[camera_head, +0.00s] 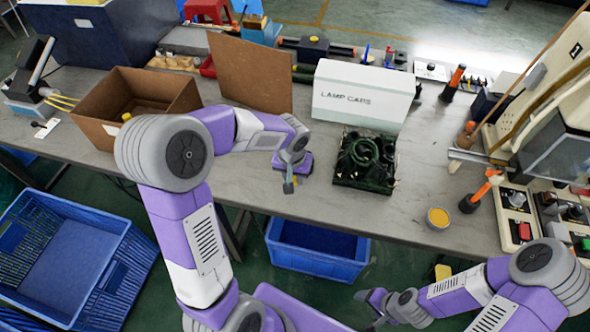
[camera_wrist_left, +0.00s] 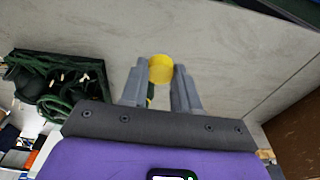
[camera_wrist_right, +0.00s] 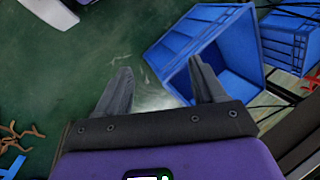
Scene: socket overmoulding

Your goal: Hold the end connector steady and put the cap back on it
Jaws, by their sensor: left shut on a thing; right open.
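My left gripper (camera_head: 290,184) is above the table near its front edge, shut on a small piece. In the left wrist view the piece shows as a round yellow end (camera_wrist_left: 160,69) between the fingertips, with a dark green part below it. I take it to be the end connector; whether the yellow part is its cap I cannot tell. A dark green tray (camera_head: 341,178) with a coiled green cable (camera_head: 366,152) sits to the right of this gripper. My right gripper (camera_head: 366,307) is open and empty, low in front of the table; its spread fingers show in the right wrist view (camera_wrist_right: 158,88).
A white box marked LAMP CAPS (camera_head: 362,97) stands behind the tray. An open cardboard box (camera_head: 95,130) is at the left. A small round yellow-topped container (camera_head: 438,217) stands near the right front edge. Blue crates (camera_head: 318,266) are on the floor. The table between tray and container is clear.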

